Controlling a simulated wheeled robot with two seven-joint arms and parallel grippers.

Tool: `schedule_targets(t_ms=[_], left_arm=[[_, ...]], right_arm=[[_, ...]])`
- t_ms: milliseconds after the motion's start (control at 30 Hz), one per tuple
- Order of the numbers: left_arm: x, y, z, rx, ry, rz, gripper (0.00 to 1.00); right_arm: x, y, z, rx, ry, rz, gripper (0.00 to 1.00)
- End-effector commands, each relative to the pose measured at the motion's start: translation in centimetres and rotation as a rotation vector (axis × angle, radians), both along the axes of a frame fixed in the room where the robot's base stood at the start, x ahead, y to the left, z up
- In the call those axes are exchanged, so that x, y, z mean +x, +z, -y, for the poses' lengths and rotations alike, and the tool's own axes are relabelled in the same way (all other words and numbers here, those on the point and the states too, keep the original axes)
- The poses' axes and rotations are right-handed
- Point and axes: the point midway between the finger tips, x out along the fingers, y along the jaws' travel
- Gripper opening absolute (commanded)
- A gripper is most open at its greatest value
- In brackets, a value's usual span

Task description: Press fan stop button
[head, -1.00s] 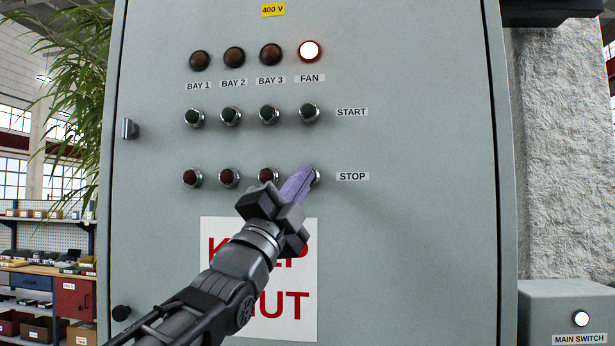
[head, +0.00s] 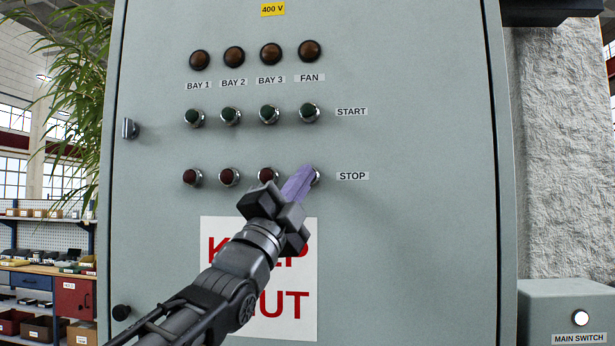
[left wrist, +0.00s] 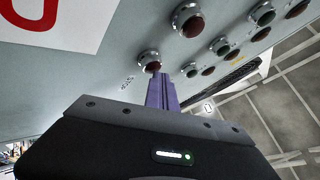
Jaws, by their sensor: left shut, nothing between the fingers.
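The fan stop button (head: 317,177) is at the right end of the STOP row, mostly hidden behind my left gripper's purple fingers in the head view. In the left wrist view the red fan stop button (left wrist: 150,61) shows in its chrome ring, beside the STOP label. My left gripper (head: 307,171) is shut and empty, its fingertips at the button. In the left wrist view the fingers (left wrist: 160,77) reach the button's edge; I cannot tell if they touch it. The FAN lamp (head: 309,51) is dark. My right gripper is not in view.
The other stop buttons (head: 229,177) sit left of my fingers, the nearest partly behind my gripper. Green start buttons (head: 269,114) are above. The grey cabinet door (head: 420,230) is clear to the right. A main switch box (head: 550,310) stands at lower right.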

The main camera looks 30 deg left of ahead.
Motion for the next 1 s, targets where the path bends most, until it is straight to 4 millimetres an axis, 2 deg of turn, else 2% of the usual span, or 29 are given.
schedule_targets(t_ms=[267, 767, 1000], left_arm=[[-1.2, -0.2, 0.4, -0.001, 0.001, 0.001, 0.00], [-1.7, -0.2, 0.6, 0.000, 0.000, 0.001, 0.00], [-3.7, -0.4, 1.3, -0.001, -0.001, 0.002, 0.00]], right_arm=[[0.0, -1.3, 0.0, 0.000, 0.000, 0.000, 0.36], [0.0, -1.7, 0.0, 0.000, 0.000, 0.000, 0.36], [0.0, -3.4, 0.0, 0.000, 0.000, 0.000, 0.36]])
